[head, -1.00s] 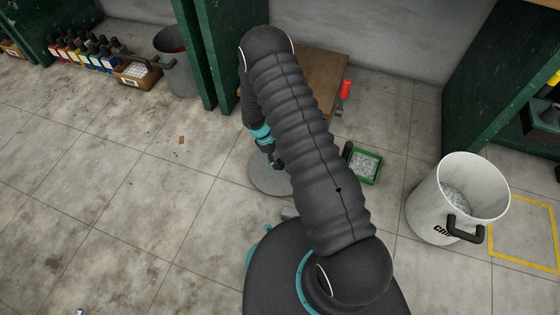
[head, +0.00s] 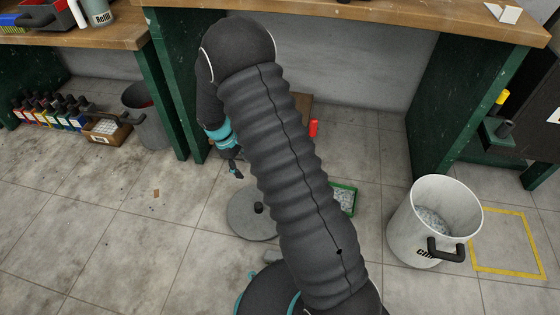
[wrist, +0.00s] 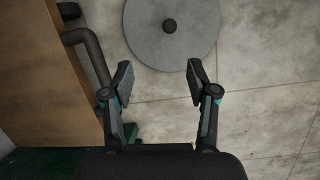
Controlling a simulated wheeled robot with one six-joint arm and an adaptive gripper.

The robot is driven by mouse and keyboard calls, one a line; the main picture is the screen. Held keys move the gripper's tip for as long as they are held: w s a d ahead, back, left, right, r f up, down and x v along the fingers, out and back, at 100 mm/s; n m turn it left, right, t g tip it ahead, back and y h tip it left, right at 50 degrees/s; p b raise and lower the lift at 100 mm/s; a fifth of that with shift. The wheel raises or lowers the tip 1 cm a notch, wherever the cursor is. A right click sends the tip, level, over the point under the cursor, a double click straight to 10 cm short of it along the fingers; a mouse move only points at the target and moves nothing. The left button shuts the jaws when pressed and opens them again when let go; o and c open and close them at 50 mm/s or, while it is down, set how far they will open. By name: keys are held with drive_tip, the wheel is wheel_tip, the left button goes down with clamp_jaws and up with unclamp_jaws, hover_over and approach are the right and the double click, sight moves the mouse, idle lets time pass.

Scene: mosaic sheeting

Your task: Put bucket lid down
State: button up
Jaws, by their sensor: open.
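The bucket lid is a flat grey disc (head: 240,222) with a black knob (head: 259,208). It lies on the floor, partly hidden behind my arm in the head view. In the wrist view the lid (wrist: 150,38) and its knob (wrist: 170,25) show beyond my fingertips. My gripper (wrist: 160,80) is open and empty, with nothing between its fingers. In the head view my gripper (head: 237,170) is above the floor near the lid, apart from the knob. The white bucket (head: 405,222) stands open at the right, with pale pieces inside.
A yellow floor outline (head: 505,270) lies right of the bucket. A green tray (head: 346,199) of pale pieces and a red object (head: 314,129) are behind my arm. The left floor is mostly clear.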

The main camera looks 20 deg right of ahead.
drive_tip(key=s+d+r+m+t+y, duration=0.1)
drive_tip(key=s+r+m, duration=0.15)
drive_tip(key=r, duration=0.55)
drive_tip(key=s+d+r+m+t, duration=0.1)
drive_tip(key=s+r, duration=0.3)
drive_tip(key=r, duration=0.4)
drive_tip(key=s+d+r+m+t+y, duration=0.1)
drive_tip(key=s+r, duration=0.3)
drive_tip(key=r, duration=0.4)
drive_tip(key=s+r+m+t, duration=0.2)
drive_tip(key=s+r, duration=0.2)
drive_tip(key=s, duration=0.5)
drive_tip(key=s+r+m+t+y, duration=0.1)
drive_tip(key=s+r+m+t, duration=0.1)
drive_tip(key=s+r, duration=0.3)
drive_tip(key=s, duration=0.4)
drive_tip(key=shift+r+m, duration=0.15)
drive_tip(key=shift+m, duration=0.2)
drive_tip(key=shift+s, duration=0.1)
